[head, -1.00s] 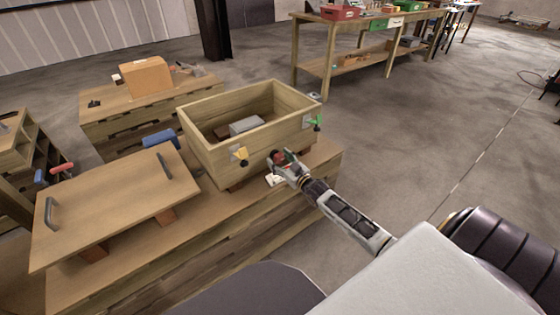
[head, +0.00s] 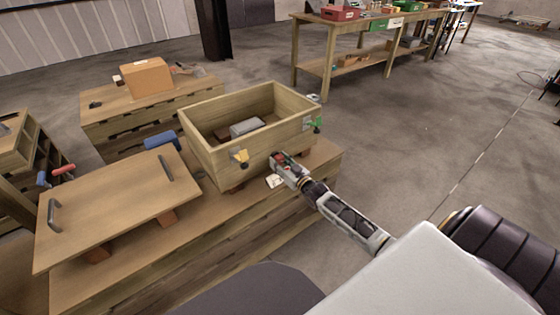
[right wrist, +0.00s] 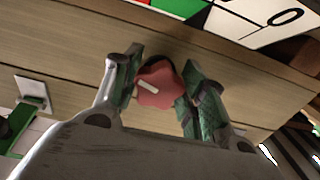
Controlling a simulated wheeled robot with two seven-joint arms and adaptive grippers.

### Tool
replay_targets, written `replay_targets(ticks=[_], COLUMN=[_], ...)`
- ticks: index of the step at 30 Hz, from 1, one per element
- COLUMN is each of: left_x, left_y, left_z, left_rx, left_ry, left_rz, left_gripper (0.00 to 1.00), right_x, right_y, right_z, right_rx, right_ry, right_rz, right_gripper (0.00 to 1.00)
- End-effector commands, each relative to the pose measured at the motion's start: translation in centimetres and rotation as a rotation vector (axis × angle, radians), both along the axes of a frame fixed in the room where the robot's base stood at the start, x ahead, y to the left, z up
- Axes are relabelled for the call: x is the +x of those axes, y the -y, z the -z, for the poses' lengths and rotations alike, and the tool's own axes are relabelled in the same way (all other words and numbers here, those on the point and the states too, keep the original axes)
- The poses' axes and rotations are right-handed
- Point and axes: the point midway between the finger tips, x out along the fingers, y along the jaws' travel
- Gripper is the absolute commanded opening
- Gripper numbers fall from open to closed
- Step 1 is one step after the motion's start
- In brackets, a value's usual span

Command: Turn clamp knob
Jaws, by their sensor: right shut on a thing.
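A red lobed knob (right wrist: 160,88) with a pale bar mark sits on the wooden front of the box in the right wrist view. My right gripper (right wrist: 166,84) has its green-padded fingers closed around the knob, one on each side. In the head view my right gripper (head: 279,158) is against the front wall of the open wooden box (head: 213,163), between a yellow clamp (head: 240,156) and a green clamp (head: 314,123). The gripper mostly hides the knob there. My left gripper is out of view.
The box stands on a wooden bench (head: 190,232) and holds a grey block (head: 245,127). A wooden lid (head: 112,207) with two dark handles lies left of it. A cardboard box (head: 146,77) stands behind. Open floor lies to the right.

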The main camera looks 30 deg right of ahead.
Motion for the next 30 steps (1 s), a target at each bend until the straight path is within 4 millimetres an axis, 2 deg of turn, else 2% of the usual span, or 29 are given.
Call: replay_targets(ticks=[9, 18, 30], left_x=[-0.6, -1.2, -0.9], left_y=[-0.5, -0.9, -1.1], left_z=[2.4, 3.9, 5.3], left_rx=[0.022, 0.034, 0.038], left_ry=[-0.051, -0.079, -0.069], left_rz=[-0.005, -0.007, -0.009], left_gripper=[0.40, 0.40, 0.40], right_x=[0.0, 0.0, 0.0], right_y=[-0.1, -0.2, -0.2], right_z=[-0.2, -0.1, 0.0], right_rx=[0.181, 0.331, 0.404], right_ry=[-0.017, -0.027, -0.032], right_rz=[0.000, 0.000, 0.000], right_gripper=[0.18, 0.18, 0.18])
